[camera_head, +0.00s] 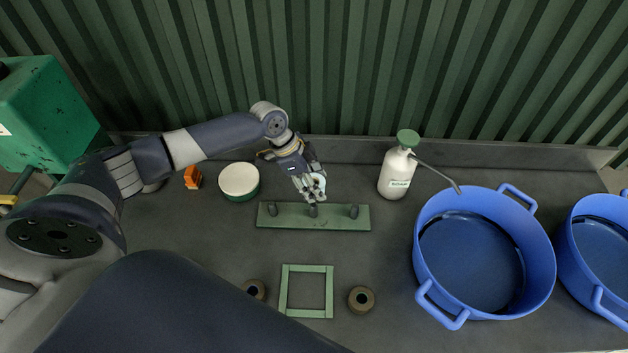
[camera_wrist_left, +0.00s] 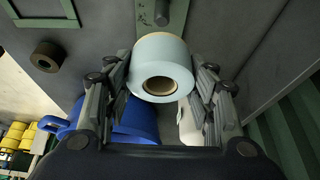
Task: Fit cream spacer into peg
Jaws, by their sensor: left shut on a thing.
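The cream spacer (camera_wrist_left: 160,68), a pale short cylinder with a brown-lined hole, sits between the fingers of my left gripper (camera_wrist_left: 160,90), which is shut on it. In the head view my left gripper (camera_head: 314,190) is at the back edge of the green peg board (camera_head: 333,221), close to its middle peg (camera_head: 312,211); the spacer (camera_head: 319,184) is partly hidden by the fingers. A left peg (camera_head: 272,210) and a right peg (camera_head: 354,211) stand bare. Whether the spacer touches a peg, I cannot tell. My right gripper is not in view.
Two brown rings (camera_head: 361,299) lie beside a green square frame (camera_head: 306,291) in front. A white bottle (camera_head: 395,175) with a spout and blue tubs (camera_head: 536,238) stand to the right. A white-topped round container (camera_head: 239,181) and an orange block (camera_head: 193,177) are left.

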